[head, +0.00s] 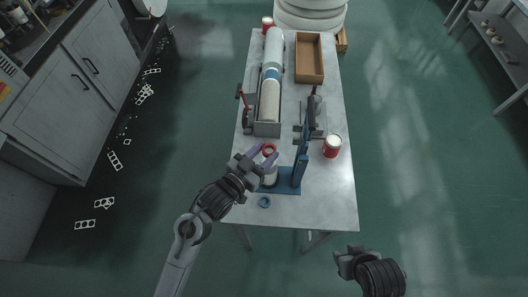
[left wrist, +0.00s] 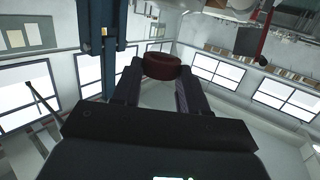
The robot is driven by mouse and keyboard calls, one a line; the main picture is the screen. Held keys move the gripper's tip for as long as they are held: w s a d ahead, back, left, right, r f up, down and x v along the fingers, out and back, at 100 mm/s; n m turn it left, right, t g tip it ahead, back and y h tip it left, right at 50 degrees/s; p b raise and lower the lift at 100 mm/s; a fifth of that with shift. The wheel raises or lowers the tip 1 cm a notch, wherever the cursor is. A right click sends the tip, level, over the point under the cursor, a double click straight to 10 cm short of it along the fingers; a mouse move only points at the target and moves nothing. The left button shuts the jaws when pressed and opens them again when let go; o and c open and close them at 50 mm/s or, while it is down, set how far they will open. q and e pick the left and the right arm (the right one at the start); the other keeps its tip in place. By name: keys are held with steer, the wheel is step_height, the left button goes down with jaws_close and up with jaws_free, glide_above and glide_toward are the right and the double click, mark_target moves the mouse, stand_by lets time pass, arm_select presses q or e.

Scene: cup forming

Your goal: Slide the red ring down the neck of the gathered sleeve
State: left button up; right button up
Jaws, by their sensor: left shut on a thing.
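My left gripper (head: 268,153) is shut on the red ring (head: 268,149), above the blue stand at the near end of the table. In the left wrist view the ring (left wrist: 162,66) sits between the fingertips (left wrist: 160,80). A pale upright piece (head: 269,178), perhaps the gathered sleeve, shows just below the ring on the blue stand's base (head: 291,184). The gripper partly covers it, and I cannot tell whether the ring is around its neck. My right gripper (head: 346,260) is off the table's near right corner, apart from everything; its finger opening is unclear.
The stand's tall blue post (head: 300,160) rises right of the left gripper. A blue ring (head: 264,201) lies near the front edge. A red-and-white can (head: 332,146) stands right. A long roller holder (head: 267,128) and wooden tray (head: 297,66) are farther back. The front right tabletop is clear.

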arm_select(q)
steer(key=shift+p, duration=0.3)
stand_by(0.6)
steer(key=shift+f, duration=0.3)
stand_by(0.3)
steer(key=shift+f+b, duration=0.7)
steer(key=shift+f, duration=0.35)
steer(key=shift+f+b, duration=0.55)
steer(key=shift+f, duration=0.45)
steer(key=o, duration=1.1)
steer(key=b+v, duration=0.1)
steer(key=v, duration=0.9)
steer(key=shift+s+a, duration=0.25)
steer(key=shift+s, duration=0.05)
